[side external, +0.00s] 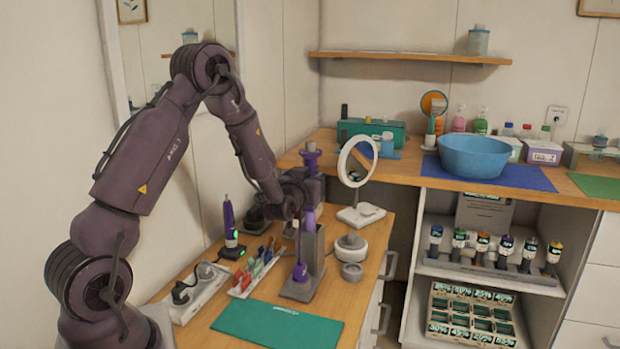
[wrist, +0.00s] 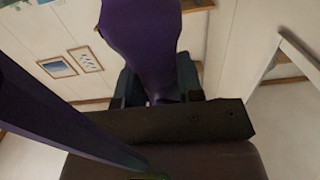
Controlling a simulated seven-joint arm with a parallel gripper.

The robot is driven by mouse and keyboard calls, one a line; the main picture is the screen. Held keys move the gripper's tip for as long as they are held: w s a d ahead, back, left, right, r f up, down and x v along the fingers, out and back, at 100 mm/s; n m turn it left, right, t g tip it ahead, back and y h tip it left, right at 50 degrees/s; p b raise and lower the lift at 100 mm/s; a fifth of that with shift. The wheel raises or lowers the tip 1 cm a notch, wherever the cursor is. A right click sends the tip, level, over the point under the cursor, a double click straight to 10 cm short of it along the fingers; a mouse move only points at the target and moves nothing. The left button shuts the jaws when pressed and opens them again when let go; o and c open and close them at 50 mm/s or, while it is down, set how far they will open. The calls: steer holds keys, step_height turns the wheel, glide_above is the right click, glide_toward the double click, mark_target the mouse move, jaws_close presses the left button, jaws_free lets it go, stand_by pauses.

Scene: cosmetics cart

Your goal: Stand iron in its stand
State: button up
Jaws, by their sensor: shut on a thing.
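My gripper (side external: 305,193) is above the small wooden table, by the grey stand. In the wrist view its dark fingers (wrist: 160,88) are shut on a purple part of the iron (wrist: 145,45). A purple top (side external: 311,157) shows just above my gripper in the side view. The grey upright stand (side external: 313,250) rises from a flat base, with purple parts at its top and low on its left side. I cannot tell whether these belong to the held iron, or whether it touches the stand. A second long purple shape (wrist: 55,115) crosses the wrist view's left side.
A purple device (side external: 230,222) stands upright left of my gripper. A tray of coloured items (side external: 257,272) and a power strip (side external: 197,294) lie left of the stand. A round mirror (side external: 357,185) stands close at right. A green mat (side external: 277,323) lies clear in front.

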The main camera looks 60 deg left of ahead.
mark_target(309, 212)
steer(key=shift+f, duration=3.85)
steer(key=o, duration=1)
steer(key=shift+o, duration=0.2)
steer(key=shift+f, duration=0.15)
steer(key=v, duration=1.3)
